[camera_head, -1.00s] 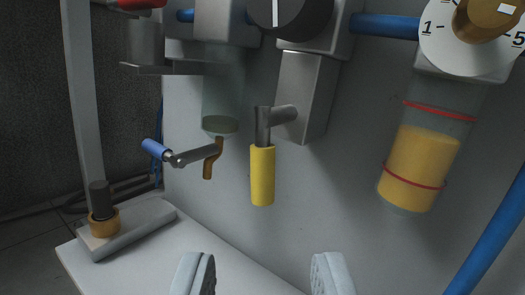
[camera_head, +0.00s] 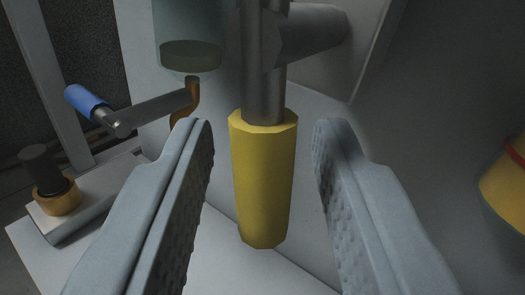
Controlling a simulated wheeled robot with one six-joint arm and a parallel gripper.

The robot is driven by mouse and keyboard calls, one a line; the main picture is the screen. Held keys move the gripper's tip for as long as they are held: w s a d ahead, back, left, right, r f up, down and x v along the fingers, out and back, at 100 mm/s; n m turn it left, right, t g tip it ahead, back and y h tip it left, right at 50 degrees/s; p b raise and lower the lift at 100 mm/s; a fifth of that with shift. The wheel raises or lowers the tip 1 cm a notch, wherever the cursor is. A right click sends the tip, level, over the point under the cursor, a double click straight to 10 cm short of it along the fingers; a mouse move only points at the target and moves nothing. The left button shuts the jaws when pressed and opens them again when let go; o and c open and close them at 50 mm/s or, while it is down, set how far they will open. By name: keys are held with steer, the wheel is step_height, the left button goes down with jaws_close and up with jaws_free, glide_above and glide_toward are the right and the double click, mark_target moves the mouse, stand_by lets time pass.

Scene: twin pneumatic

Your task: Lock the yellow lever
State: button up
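The yellow lever (camera_head: 263,185) hangs straight down from a grey metal shaft (camera_head: 264,65), which joins a horizontal grey pin and a metal block behind it. My gripper (camera_head: 263,130) is open, with one grey finger to the left of the yellow handle and one to the right. There are visible gaps on both sides, and I see no contact. The handle's whole length shows between the fingers.
A blue-tipped lever (camera_head: 88,98) with a brown hook sits close to the left finger, below a glass cylinder (camera_head: 188,55). A black knob with an orange collar (camera_head: 57,188) stands at lower left. A yellow-filled container (camera_head: 507,185) is at the right edge.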

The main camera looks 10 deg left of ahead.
jaws_close()
steer(key=shift+w+a+m+t, duration=0.1)
steer(key=shift+a+m+t, duration=0.35)
steer(key=shift+m, duration=0.45)
steer(key=shift+d, duration=0.1)
jaws_free()
steer(key=shift+f, duration=0.1)
